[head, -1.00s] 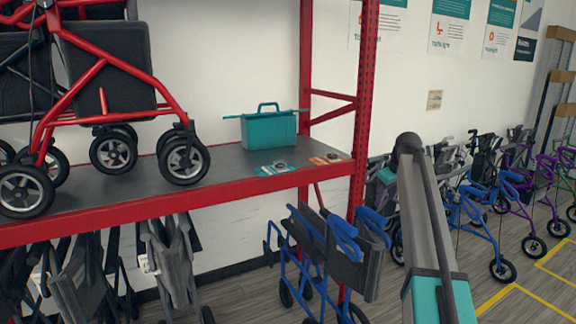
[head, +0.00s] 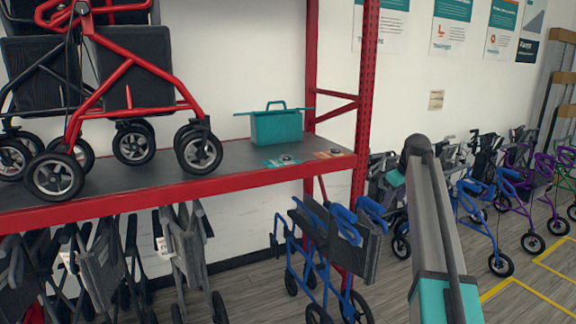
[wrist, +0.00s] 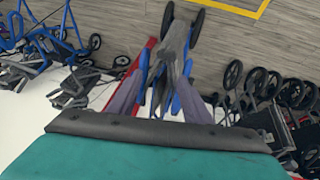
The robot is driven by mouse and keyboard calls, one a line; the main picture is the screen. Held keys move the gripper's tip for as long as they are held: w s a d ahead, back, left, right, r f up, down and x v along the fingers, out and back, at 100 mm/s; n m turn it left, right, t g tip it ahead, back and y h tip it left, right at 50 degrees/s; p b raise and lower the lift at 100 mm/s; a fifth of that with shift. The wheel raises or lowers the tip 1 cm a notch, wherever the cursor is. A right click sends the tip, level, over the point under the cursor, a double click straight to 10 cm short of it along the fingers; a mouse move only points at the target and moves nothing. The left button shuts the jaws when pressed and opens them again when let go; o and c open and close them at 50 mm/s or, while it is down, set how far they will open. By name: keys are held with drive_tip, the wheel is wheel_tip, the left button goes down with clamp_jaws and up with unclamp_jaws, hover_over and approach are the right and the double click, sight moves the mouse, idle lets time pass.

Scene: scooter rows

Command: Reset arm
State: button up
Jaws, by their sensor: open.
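My arm (head: 435,215) rises at the right of the head view, grey with a teal lower part and a dark rounded joint on top. In the wrist view, my gripper (wrist: 158,98) shows as two blurred grey-purple fingers standing apart, beyond a teal body with a dark edge that is my own. No object is seen held between the fingers. A blue and grey folded walker (wrist: 175,60) shows behind them, well beyond the hand as far as I can tell.
A red-framed shelf (head: 225,177) carries a red walker (head: 125,70), a teal case (head: 276,127) and flat cards (head: 283,161). Folded walkers (head: 340,235) stand beneath. A row of walkers (head: 485,210) lines the wall. Yellow-marked floor (head: 535,290) lies at right.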

drive_tip(key=s+a+f+g, duration=0.15)
drive_tip(key=a+f, duration=0.25)
drive_tip(key=f, duration=0.7)
drive_tip(key=s+a+f+g, duration=0.1)
drive_tip(key=s+a+f, duration=0.15)
drive_tip(key=f, duration=0.85)
drive_tip(key=s+a+f+g, duration=0.1)
drive_tip(key=s+a+f, duration=0.2)
drive_tip(key=s+f, duration=0.35)
drive_tip(key=s+a+f+g+y, duration=0.15)
drive_tip(key=s+f, duration=0.25)
drive_tip(key=f, duration=0.6)
drive_tip(key=s+a+f+g, duration=0.1)
drive_tip(key=s+a+f, duration=0.35)
drive_tip(key=f, duration=0.35)
drive_tip(key=s+a+f+g, duration=0.1)
drive_tip(key=s+a+f, duration=0.1)
drive_tip(key=s+f, duration=0.65)
drive_tip(key=s+a+f+g, duration=0.15)
drive_tip(key=s+f, duration=0.45)
drive_tip(key=s, duration=0.6)
drive_tip(key=s+f+m+g+h, duration=0.1)
drive_tip(key=s+m, duration=0.4)
drive_tip(key=s, duration=1.7)
drive_tip(key=shift+s+a+f+m+g, duration=0.35)
drive_tip(key=shift+f+m+g, duration=0.1)
drive_tip(key=shift+f, duration=0.35)
